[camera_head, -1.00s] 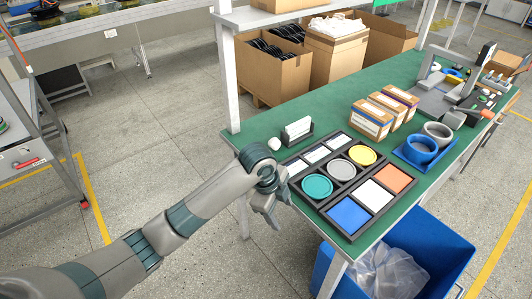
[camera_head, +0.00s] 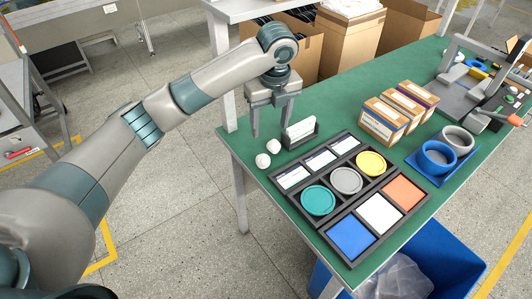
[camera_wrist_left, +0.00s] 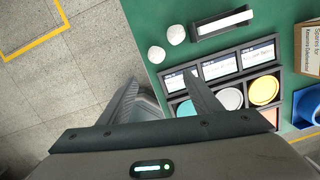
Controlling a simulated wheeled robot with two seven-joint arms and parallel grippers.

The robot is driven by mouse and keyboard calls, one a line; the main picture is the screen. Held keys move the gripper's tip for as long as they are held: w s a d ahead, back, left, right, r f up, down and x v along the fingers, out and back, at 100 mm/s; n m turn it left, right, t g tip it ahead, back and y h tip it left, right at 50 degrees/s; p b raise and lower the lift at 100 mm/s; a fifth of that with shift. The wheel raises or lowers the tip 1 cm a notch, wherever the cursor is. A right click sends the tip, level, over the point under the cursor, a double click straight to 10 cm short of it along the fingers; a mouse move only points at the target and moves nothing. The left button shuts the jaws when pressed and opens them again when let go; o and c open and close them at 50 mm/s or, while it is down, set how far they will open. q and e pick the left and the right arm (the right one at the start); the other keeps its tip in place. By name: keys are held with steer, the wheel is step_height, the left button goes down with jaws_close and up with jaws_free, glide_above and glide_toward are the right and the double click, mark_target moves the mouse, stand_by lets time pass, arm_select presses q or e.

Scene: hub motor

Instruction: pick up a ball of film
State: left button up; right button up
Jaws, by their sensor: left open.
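Two small white balls of film lie on the near left part of the green table. In the head view one ball (camera_head: 263,160) is by the table edge and the other ball (camera_head: 273,146) is just behind it. Both show in the left wrist view, one ball (camera_wrist_left: 156,54) beside the other ball (camera_wrist_left: 176,35), ahead of the fingers. My left gripper (camera_head: 271,128) is open and empty, with its fingers pointing down above the table near the balls. It also shows in the left wrist view (camera_wrist_left: 167,92). My right gripper is not in view.
A card holder (camera_head: 301,137) stands right beside the balls. Black trays with coloured discs and squares (camera_head: 347,218) fill the table front. Small cartons (camera_head: 384,122) and a blue tray with rings (camera_head: 440,166) are farther right. A blue bin (camera_head: 440,250) stands below the table.

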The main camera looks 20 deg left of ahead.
arm_select(q)
steer(key=shift+s+r, duration=0.15)
steer(key=shift+s, duration=0.1)
steer(key=shift+w, duration=0.1)
steer(key=p, duration=0.3)
glide_above(266, 159)
steer(key=f, duration=1.1)
steer(key=shift+s+d+f, duration=0.1)
steer(key=shift+s+d, duration=0.15)
steer(key=shift+w+f, duration=0.1)
steer(key=shift+f, duration=0.4)
